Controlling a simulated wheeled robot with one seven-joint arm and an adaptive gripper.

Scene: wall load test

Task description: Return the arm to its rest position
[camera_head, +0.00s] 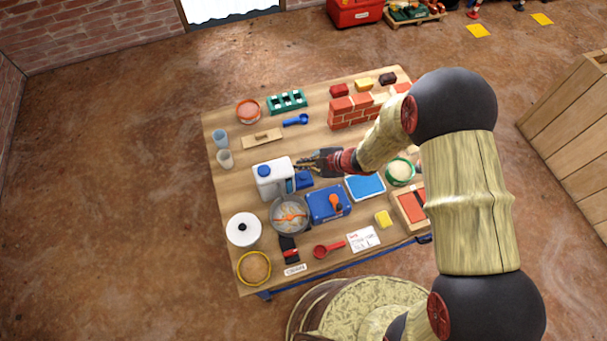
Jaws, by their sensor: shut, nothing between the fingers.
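My arm (466,195) rises at the right of the head view and bends left over the wooden table (236,186). My gripper (306,160) is shut and empty, above the middle of the table. It points left, close to the white jug with a blue cap (272,180). I cannot tell whether it touches the jug. The forearm passes in front of a small brick wall (350,110) and hides part of the table's right side.
Several things crowd the table: a grey bowl (290,215), a blue box (327,204), a blue tray (365,186), a white lidded pot (243,229) and a green-rimmed bowl (400,171). A wooden crate (570,115) stands at the right. The floor at left is clear.

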